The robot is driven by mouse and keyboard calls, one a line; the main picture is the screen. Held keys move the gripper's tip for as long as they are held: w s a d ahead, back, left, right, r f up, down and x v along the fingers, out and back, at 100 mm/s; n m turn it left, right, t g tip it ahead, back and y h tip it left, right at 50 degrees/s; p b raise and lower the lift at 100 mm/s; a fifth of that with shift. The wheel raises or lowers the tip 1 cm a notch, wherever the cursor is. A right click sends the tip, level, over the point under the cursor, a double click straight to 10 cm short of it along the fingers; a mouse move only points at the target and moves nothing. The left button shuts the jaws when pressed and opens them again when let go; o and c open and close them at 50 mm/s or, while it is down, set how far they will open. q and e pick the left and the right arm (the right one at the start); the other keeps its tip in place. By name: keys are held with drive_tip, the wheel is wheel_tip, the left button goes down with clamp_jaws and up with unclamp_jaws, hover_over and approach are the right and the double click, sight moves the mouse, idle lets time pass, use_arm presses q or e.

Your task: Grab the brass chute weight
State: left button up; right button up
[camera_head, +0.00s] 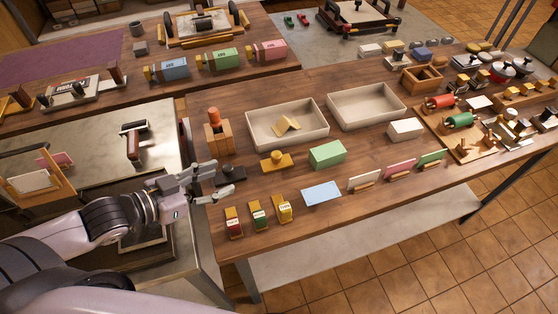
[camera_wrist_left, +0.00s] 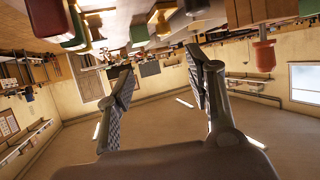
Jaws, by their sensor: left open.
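A brass-coloured block with a round knob (camera_head: 277,161) sits on the wooden table in front of the left tray; it looks like the brass chute weight. A yellowish piece (camera_wrist_left: 161,16) at the top may be the brass block. My right gripper is out of view.
A wooden stand with an orange handle (camera_head: 214,131) is behind my gripper. Yellow-topped blocks (camera_head: 257,214) stand in front. A tray (camera_head: 288,141) holds a bent brass-coloured piece (camera_head: 286,125). A green block (camera_head: 327,154) is at right.

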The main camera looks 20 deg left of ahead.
use_arm(q)
drive_tip(key=x, duration=0.3)
drive_tip(key=shift+w+a+f+b, duration=0.2)
drive_tip(key=shift+w+f+b, duration=0.1)
drive_tip(key=shift+b, duration=0.1)
drive_tip(key=shift+w+d+f, duration=0.1)
drive_tip(key=shift+w+d, duration=0.05)
drive_tip(key=shift+d, duration=0.05)
approach(272, 158)
drive_tip(key=x, duration=0.5)
drive_tip(key=shift+f+p, duration=0.15)
drive_tip(key=shift+p, duration=0.15)
drive_tip(key=shift+w+d, duration=0.3)
drive_tip(key=shift+w, duration=0.1)
drive_tip(key=p+x, duration=0.1)
drive_tip(key=x, duration=0.2)
drive_tip(key=shift+w+d+f, duration=0.1)
drive_tip(key=shift+w+f, duration=0.05)
drive_tip(key=shift+w, duration=0.1)
drive_tip(key=shift+w+d+f, duration=0.2)
drive_tip(key=shift+w+f, duration=0.05)
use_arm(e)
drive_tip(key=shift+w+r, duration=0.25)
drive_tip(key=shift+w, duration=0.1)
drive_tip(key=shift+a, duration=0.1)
